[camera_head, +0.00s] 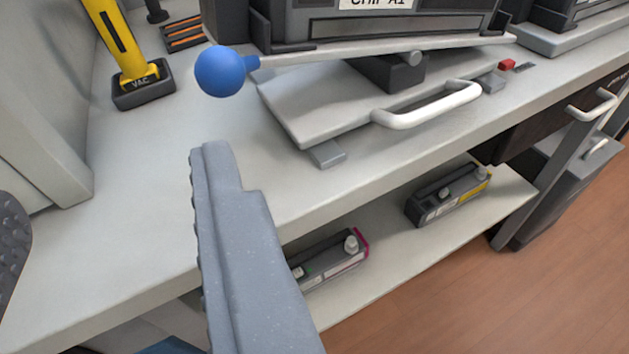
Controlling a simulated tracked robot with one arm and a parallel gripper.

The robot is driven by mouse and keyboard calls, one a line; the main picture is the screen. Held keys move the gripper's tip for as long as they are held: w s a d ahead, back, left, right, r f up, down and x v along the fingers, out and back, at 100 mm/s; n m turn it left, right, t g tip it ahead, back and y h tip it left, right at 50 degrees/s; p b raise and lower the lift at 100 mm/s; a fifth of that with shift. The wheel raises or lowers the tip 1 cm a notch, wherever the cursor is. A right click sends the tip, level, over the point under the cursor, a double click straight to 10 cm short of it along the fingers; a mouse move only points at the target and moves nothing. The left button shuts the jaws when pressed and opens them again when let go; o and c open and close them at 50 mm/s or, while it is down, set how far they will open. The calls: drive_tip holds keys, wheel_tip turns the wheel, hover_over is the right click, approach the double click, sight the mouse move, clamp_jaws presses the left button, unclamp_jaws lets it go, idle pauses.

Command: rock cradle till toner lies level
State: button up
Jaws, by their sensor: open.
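The cradle (385,49) is a light grey platform on a dark pivot block, above a grey base plate (318,105). A blue ball knob (220,71) sticks out from its left end. A dark toner cartridge with a white label (376,3) sits on the cradle, its top cut off by the picture edge. I cannot tell whether the toner inside lies level. My gripper (113,180) is open and empty, nearer the camera than the knob and apart from it. One grey finger shows below the knob; the other shows only as a dark textured pad at the left edge.
A white handle (428,105) is on the base plate's front. A yellow vacuum tool (127,50) stands in a black holder at the back left. Cartridges with magenta (330,262) and yellow (449,196) ends lie on the shelf below. The bench front-left is clear.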

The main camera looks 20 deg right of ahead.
sight(222, 84)
drive_tip(key=s+d+f+t+h, duration=0.2)
drive_tip(key=s, duration=0.1)
drive_tip(key=shift+n, duration=0.4)
drive_tip(key=shift+d+f+x, duration=0.1)
drive_tip(key=shift+f+x, duration=0.05)
drive_tip(key=shift+x, duration=3.15)
drive_tip(key=shift+d+f+x, duration=0.1)
drive_tip(key=shift+x, duration=3.2)
